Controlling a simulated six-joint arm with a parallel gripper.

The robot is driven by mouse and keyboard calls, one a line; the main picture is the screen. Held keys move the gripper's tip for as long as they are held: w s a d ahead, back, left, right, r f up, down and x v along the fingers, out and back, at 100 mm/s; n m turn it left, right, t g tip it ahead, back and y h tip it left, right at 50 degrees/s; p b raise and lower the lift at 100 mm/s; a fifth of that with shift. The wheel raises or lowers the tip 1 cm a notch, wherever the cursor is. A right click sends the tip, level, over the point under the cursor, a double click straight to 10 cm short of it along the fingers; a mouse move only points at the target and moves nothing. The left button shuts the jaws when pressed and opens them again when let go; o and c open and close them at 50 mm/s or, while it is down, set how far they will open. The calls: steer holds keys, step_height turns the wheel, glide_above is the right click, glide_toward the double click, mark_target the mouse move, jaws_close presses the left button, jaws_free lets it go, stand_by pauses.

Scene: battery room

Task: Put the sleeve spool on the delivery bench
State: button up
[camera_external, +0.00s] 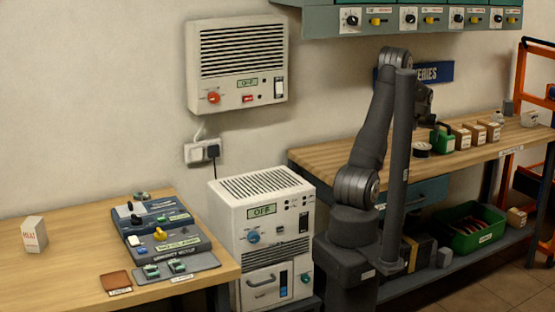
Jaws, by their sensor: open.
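A small dark round item with a pale centre (422,149), which looks like a spool, sits on the wooden bench at the right (330,157). It is too small to identify surely as the sleeve spool. Another wooden bench (60,262) stands at the left front. I cannot read which one is the delivery bench. My gripper (424,112) is above the right bench, over the dark round item and apart from it. It is partly hidden behind my arm, and it looks open and empty.
A green container (442,138) and several small boxes (461,136) stand beside the dark item. The left bench holds a control panel (165,238), a white box (34,234) and a brown patch (116,283). A white cabinet (262,235) stands between the benches.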

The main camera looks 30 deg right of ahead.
mark_target(422, 145)
steer(key=v, duration=0.5)
steer(key=shift+a+r, duration=0.1)
steer(key=shift+r, duration=0.05)
steer(key=x, duration=1.2)
steer(key=shift+f, duration=0.25)
steer(key=shift+r, duration=1.2)
steer(key=shift+f, duration=0.1)
